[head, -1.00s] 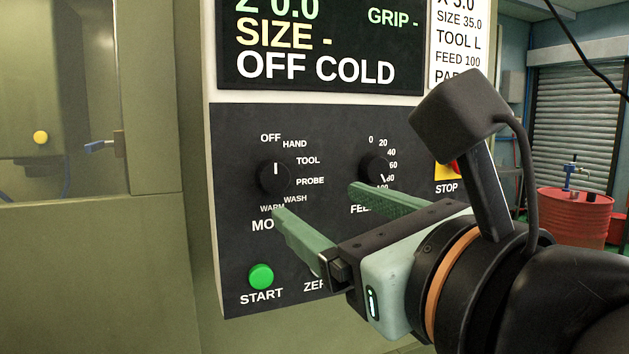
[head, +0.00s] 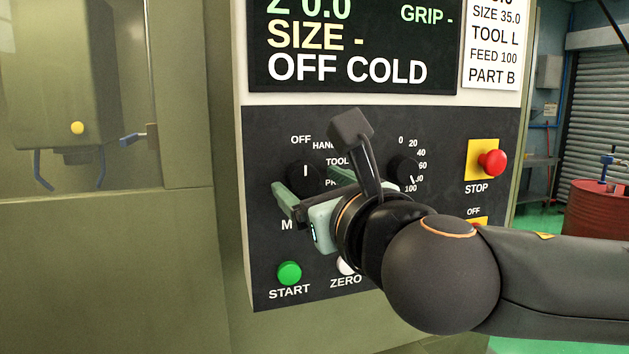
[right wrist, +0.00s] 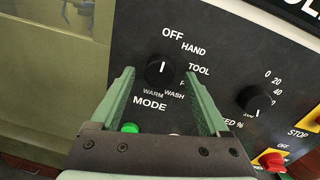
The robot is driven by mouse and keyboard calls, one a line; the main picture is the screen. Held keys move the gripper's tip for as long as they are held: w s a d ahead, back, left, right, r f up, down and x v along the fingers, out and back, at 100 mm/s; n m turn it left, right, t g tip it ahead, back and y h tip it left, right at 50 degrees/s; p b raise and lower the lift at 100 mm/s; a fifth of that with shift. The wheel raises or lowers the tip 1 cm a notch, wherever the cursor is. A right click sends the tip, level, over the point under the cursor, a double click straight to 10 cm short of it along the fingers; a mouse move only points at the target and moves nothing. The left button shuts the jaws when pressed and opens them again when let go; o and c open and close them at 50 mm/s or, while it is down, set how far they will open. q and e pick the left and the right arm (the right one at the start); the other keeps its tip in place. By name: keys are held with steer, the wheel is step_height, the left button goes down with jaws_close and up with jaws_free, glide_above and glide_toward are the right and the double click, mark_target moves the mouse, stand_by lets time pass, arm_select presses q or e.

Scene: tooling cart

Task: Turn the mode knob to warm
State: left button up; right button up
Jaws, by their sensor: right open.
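The mode knob (head: 304,174) is a round black dial with a white mark on the dark panel. Its mark points up to OFF, and the screen (head: 345,45) reads OFF COLD. My right gripper (head: 307,184) is open, with its green fingers pointing at the panel and its tips around the knob's left and right sides. In the right wrist view the knob (right wrist: 158,71) shows between the spread fingers, with a gap on each side. The WARM label (right wrist: 153,94) is below the knob there; in the head view the gripper hides it. My left gripper is not in view.
The feed knob (head: 403,170) is right of the mode knob, close to my right gripper. The green START button (head: 289,273) and the partly hidden ZERO button (head: 346,266) are below. A red STOP button (head: 492,163) sticks out at the right.

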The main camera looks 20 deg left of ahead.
steer(key=shift+c, duration=0.2)
jaws_close()
stand_by(0.4)
